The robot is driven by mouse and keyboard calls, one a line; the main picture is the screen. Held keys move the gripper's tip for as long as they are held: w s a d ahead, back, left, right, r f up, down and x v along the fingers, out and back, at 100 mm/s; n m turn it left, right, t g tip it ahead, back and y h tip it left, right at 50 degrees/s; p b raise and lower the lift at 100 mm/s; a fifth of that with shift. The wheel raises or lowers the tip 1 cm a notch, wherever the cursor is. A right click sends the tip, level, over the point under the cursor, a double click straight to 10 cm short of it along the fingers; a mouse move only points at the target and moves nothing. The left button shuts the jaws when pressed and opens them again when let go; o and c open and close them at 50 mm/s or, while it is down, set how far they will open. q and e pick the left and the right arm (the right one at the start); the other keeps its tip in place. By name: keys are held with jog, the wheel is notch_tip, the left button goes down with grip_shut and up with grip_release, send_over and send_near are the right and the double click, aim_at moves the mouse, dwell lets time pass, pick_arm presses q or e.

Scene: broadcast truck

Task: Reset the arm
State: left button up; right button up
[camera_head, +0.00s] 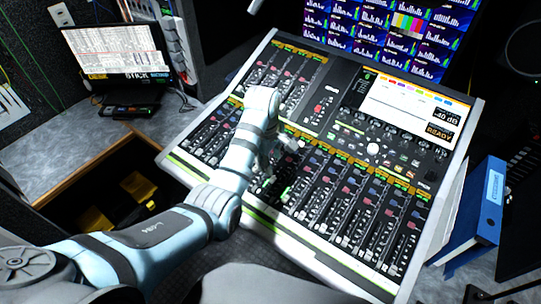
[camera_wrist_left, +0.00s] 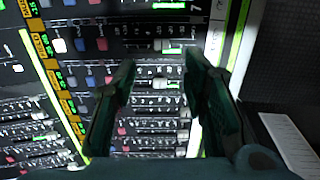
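My left arm (camera_head: 150,240) comes in from the lower left and reaches over the mixing console (camera_head: 335,237), with its wrist bent down. My left gripper (camera_head: 272,175) is low over the fader rows near the console's front, partly hidden by the arm. In the left wrist view its two dark green fingers (camera_wrist_left: 158,78) stand apart with faders (camera_wrist_left: 168,84) visible between them. It holds nothing that I can see. Whether the fingertips touch the console I cannot tell. My right gripper is not in view.
A laptop (camera_head: 117,52) stands on the grey desk (camera_head: 62,160) at left. A blue binder (camera_head: 487,205) stands beside the console's right edge. Monitors (camera_head: 385,32) rise behind the console. Yellow items (camera_head: 138,187) lie in a dark recess below the desk.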

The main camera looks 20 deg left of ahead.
pick_arm(q)
notch_tip(320, 180, up, 2)
jog(key=shift+s, duration=0.1)
dwell(0.4)
